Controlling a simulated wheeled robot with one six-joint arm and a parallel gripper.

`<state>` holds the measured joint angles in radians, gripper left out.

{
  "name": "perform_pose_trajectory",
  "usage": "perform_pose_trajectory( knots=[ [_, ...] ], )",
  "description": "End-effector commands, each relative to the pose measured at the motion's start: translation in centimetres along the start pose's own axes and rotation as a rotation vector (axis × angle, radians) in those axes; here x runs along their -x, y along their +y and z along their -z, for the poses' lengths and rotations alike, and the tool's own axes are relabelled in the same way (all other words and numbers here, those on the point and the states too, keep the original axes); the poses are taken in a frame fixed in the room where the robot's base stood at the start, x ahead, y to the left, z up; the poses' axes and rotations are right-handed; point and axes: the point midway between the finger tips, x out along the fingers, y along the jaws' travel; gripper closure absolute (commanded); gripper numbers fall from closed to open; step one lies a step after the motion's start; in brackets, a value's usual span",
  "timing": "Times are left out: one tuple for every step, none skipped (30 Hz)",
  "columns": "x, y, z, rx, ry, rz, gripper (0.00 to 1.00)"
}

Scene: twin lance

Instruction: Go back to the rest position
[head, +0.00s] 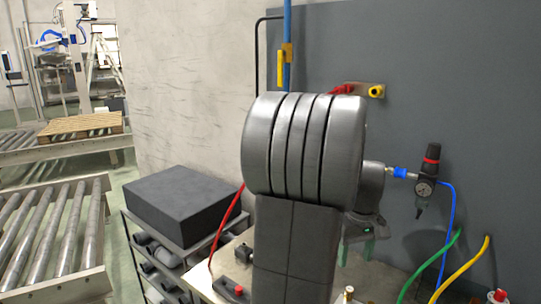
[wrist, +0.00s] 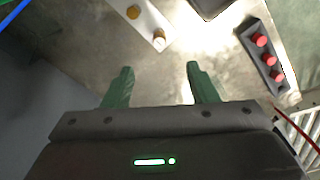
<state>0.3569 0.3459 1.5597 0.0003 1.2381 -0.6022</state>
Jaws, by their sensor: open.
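My gripper (wrist: 160,80) is open, with its two green fingers apart and nothing between them in the wrist view. In the head view it shows small (head: 356,246), mostly hidden behind my large grey arm links, over the worktop (head: 203,284). The fingers point toward the pale worktop surface, and I see no contact with anything.
A block with red buttons (wrist: 262,48) and a white plate with brass fittings (wrist: 140,14) are on the worktop. A pressure regulator (head: 426,184) and a blue hose (head: 450,210) are at the grey panel (head: 480,90). A dark box (head: 180,205) sits on a shelf rack at left.

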Motion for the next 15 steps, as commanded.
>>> perform_pose_trajectory(
  knots=[
    [-1.1, 0.0, 0.0, 0.0, -0.003, 0.002, 0.47],
    [-1.7, 0.0, 0.0, 0.0, -0.003, 0.002, 0.47],
    [-2.5, 0.0, 0.0, 0.0, -0.004, 0.002, 0.47],
    [-3.1, 0.0, 0.0, 0.0, -0.003, 0.002, 0.47],
    [-3.7, 0.0, 0.0, 0.0, -0.003, 0.002, 0.47],
    [-4.5, 0.0, 0.0, 0.001, -0.003, 0.002, 0.47],
    [-5.1, 0.0, 0.0, 0.001, -0.003, 0.002, 0.47],
    [-5.7, 0.0, 0.0, 0.001, -0.003, 0.002, 0.47],
    [-6.5, 0.0, -0.1, 0.001, -0.003, 0.002, 0.47],
    [-7.2, 0.0, 0.0, 0.001, -0.004, 0.002, 0.47],
    [-7.7, 0.0, 0.0, 0.001, -0.003, 0.002, 0.47],
    [-8.6, 0.0, -0.1, 0.001, -0.003, 0.002, 0.47],
    [-9.2, 0.0, -0.1, 0.001, -0.004, 0.003, 0.47],
    [-9.8, 0.0, 0.0, 0.001, -0.003, 0.002, 0.47],
    [-10.6, 0.0, 0.0, 0.001, -0.003, 0.002, 0.47]
  ],
)
